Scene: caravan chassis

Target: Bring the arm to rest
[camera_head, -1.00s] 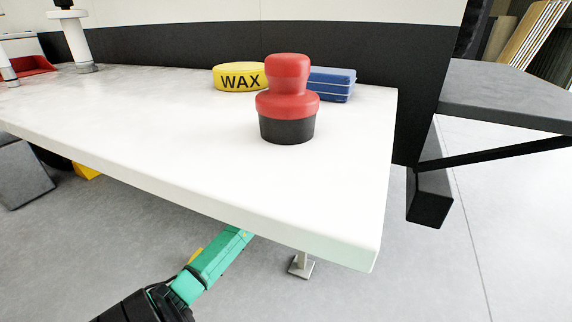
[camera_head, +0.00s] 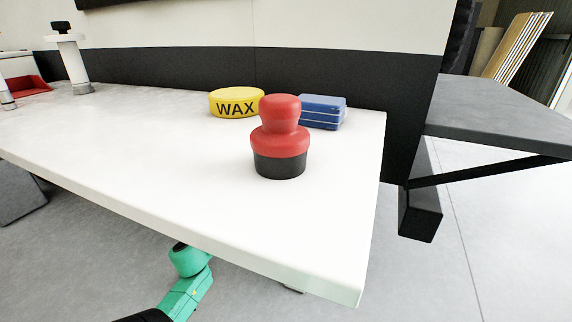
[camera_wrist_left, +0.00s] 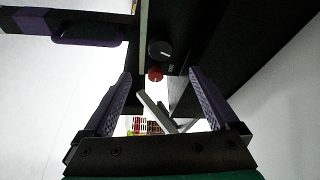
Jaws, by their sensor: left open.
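My left gripper (camera_wrist_left: 160,76) shows in the left wrist view with its two dark purple-grey fingers spread wide apart. It is open, and nothing sits between the fingertips. In the head view a green and black part of my arm (camera_head: 188,285) shows below the front edge of the white table (camera_head: 150,160). The gripper itself does not show there. My right gripper is in neither view.
A red and black knobbed tool (camera_head: 280,140), a yellow WAX tin (camera_head: 236,103) and a blue block (camera_head: 323,112) stand on the table. A dark grey shelf (camera_head: 500,110) is at the right. A round dark knob (camera_wrist_left: 160,50) lies beyond the fingers in the wrist view.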

